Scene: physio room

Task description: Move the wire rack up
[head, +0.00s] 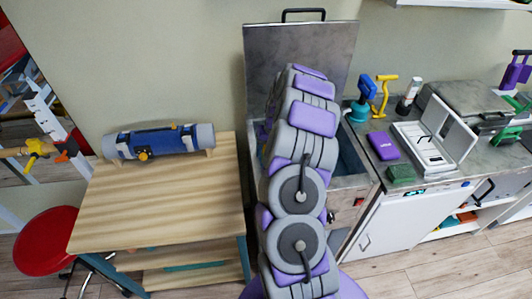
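I cannot make out a wire rack in this view. A grey metal tank (352,186) stands in the middle with its lid (262,62) raised against the wall. A black handle (303,12) is on the lid's top edge. My grey and purple arm rises in front of the tank and covers much of its opening. Only a dark strip of the tank's inside (349,155) shows right of the arm. My gripper is not in view, so what it holds or touches cannot be seen.
A wooden table (160,205) with a blue and grey roll (160,142) stands left, beside a red stool (47,240). At right, a counter (395,130) carries a white open case (424,148), a purple box (383,146), a green block (401,174) and a blue device (362,98).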

